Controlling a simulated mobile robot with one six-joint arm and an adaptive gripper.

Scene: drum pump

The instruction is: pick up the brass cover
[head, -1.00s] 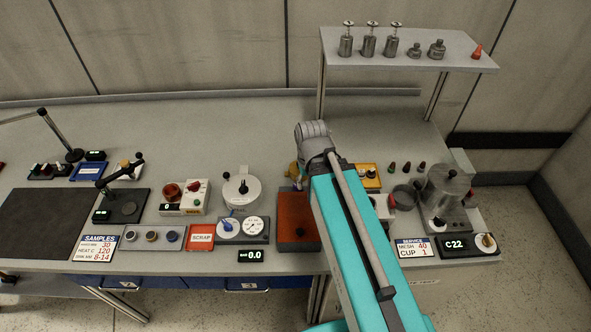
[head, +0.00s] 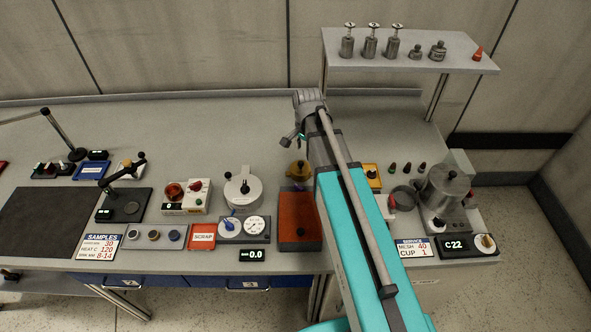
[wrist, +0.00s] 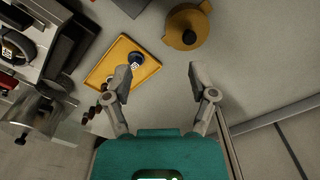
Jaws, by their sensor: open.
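The brass cover (head: 300,172) is a round, brass-coloured piece on the bench, behind the red-brown block and left of my arm in the head view. In the wrist view the brass cover (wrist: 190,30) shows a dark knob in its middle and small lugs at its rim. My gripper (wrist: 161,78) is open and empty, its two fingers spread apart. The cover lies beyond the fingertips at the top of the wrist view, apart from them. In the head view my gripper (head: 293,138) hangs above the bench, behind the cover; its fingers are partly hidden.
A yellow tray (wrist: 144,70) holding small fittings lies close to the cover. The red-brown block (head: 299,232) is in front of it and a white-lidded pot (head: 243,192) to its left. A raised shelf (head: 455,60) with metal vessels stands at the back right. The bench behind is clear.

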